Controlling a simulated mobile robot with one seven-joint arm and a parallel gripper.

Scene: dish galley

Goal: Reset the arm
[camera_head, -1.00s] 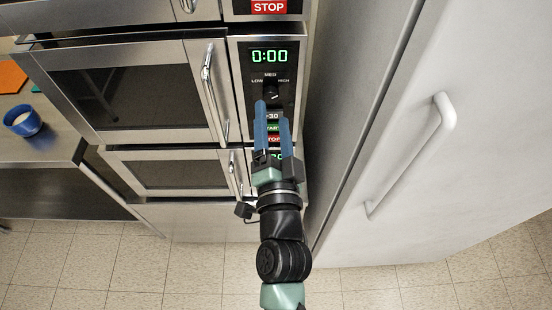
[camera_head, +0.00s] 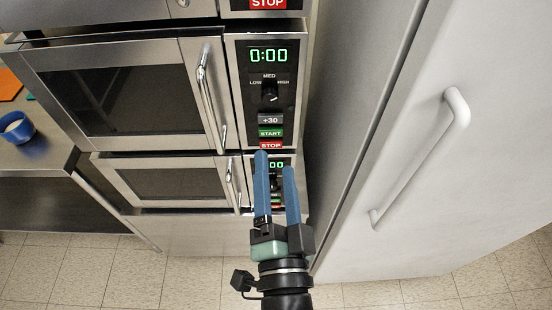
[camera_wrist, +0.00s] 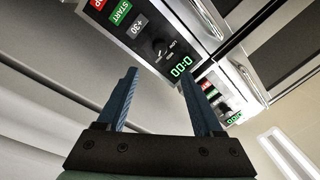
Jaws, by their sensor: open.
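My gripper (camera_head: 275,162) is open and empty in the head view, its two blue fingers pointing up the picture. It overlaps the lower oven's control panel in that view, just below the red STOP button (camera_head: 271,145) of the oven above. Whether the fingers touch anything is hard to tell, but they look apart from the panel. In the wrist view the blue fingers (camera_wrist: 158,80) are spread, with nothing between them. The oven's control panel (camera_wrist: 150,38) shows beyond them, with its knob, buttons and a display reading 0:00.
Stacked steel ovens (camera_head: 130,95) with bar handles stand ahead, doors shut. A large white door with a long handle (camera_head: 415,160) is close on the right. A steel counter (camera_head: 45,155) at left bears a blue cup (camera_head: 17,128). Tiled floor shows below.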

